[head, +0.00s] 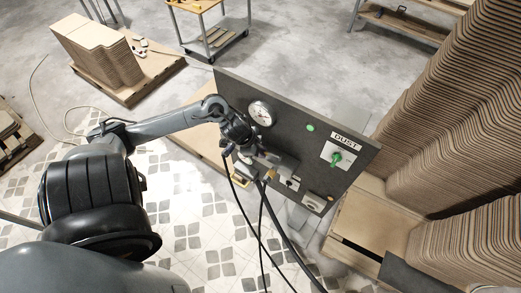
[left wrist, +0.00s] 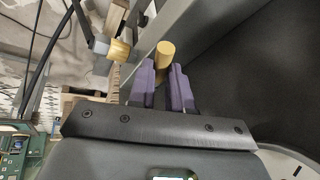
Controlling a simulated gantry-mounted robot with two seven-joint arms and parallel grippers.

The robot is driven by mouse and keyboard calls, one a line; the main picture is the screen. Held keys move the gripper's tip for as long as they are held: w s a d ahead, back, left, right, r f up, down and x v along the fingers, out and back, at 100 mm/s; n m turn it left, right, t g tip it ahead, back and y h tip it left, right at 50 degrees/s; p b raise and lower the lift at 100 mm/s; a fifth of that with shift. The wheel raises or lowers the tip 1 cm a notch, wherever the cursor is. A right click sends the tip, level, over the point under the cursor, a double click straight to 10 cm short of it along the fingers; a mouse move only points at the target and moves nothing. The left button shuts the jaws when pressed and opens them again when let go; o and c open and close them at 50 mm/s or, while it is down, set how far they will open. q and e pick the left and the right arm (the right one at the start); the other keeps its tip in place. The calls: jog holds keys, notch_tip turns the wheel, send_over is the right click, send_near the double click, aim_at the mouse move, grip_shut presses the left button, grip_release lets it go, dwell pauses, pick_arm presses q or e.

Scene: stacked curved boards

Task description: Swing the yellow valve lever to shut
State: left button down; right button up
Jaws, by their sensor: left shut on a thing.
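The yellow valve lever shows in the left wrist view as a yellow cylindrical grip (left wrist: 165,50) between the purple fingers. My left gripper (head: 250,158) is at the lower left part of a dark upright panel (head: 290,120). In the left wrist view my left gripper (left wrist: 161,82) is shut on the yellow lever, with a finger on each side of it. In the head view the gripper and wrist cover most of the lever, so its angle is hard to tell. My right gripper is not in view.
The panel carries a round gauge (head: 261,113), a green light (head: 310,128) and a green knob (head: 336,158) under a DUST label (head: 346,140). Black hoses hang below my left wrist. Tall stacks of curved boards (head: 470,110) stand at the right. Tiled floor (head: 190,225) is open at the lower left.

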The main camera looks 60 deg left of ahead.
pick_arm(q)
jog(key=shift+w+a+r+m+p, duration=0.1)
jog(key=shift+w+a+m+p, duration=0.05)
jog(key=shift+a+m+p, duration=0.3)
jog(key=shift+w+a+m+h, duration=0.2)
jog(key=shift+w+m+h, duration=0.15)
jog(key=shift+m+h, duration=0.4)
jog(key=c, duration=1.1)
grip_release()
jog(key=shift+o, duration=0.2)
jog(key=p+v, duration=0.1)
jog(key=v, duration=0.9)
jog(key=shift+r+p, duration=0.3)
jog(key=shift+r, duration=0.05)
